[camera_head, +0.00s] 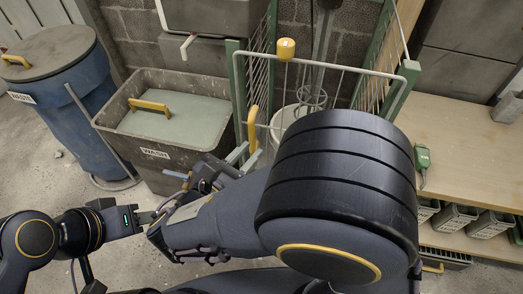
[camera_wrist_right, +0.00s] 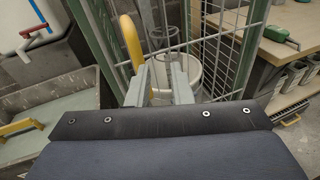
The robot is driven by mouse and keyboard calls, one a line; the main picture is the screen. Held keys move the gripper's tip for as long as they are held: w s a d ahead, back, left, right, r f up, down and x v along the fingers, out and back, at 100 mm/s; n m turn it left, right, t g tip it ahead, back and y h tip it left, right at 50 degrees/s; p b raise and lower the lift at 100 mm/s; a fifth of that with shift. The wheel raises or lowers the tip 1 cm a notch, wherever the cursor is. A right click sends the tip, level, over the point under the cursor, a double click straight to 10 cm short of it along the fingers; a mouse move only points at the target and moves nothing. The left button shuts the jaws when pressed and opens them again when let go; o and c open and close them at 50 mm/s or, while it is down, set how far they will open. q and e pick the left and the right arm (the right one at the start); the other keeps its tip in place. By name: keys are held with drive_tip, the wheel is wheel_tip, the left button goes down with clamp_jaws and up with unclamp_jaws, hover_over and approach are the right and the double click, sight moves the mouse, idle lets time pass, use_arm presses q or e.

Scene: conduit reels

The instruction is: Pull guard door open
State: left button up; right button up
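The guard door (camera_head: 352,69) is a pale rod frame between green mesh panels, in front of a mixer. Its upright yellow handle (camera_head: 253,124) also shows in the right wrist view (camera_wrist_right: 131,42). My right gripper (camera_head: 241,153) is just below and beside the handle in the head view. In the right wrist view its two fingers (camera_wrist_right: 158,82) are apart, with the handle at the left fingertip; I cannot tell if they touch. My right arm hides the lower door. My left gripper (camera_head: 156,213) is at lower left, away from the door; its fingers are unclear.
A wash tub (camera_head: 118,110) with a yellow-handled board stands left of the door. A blue waste bin (camera_head: 82,115) is further left. A wooden bench (camera_head: 465,140) with a green device (camera_head: 422,158) and grey bins below stands right. A white bucket (camera_wrist_right: 188,75) is behind the door.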

sight(250, 136)
drive_tip(key=w+b, duration=0.1)
drive_tip(key=w, duration=0.1)
drive_tip(key=w+d+n+t, duration=0.1)
drive_tip(key=w, duration=0.1)
drive_tip(key=w+f+n+t+b, duration=0.1)
drive_tip(key=w, duration=0.2)
drive_tip(key=shift+d+f+y+b, duration=0.1)
drive_tip(key=shift+d+y+b, duration=0.1)
drive_tip(key=shift+y+b, duration=0.15)
use_arm(q)
drive_tip(key=x, duration=0.3)
drive_tip(key=shift+s+f, duration=0.1)
drive_tip(key=shift+f, duration=0.4)
use_arm(e)
clamp_jaws()
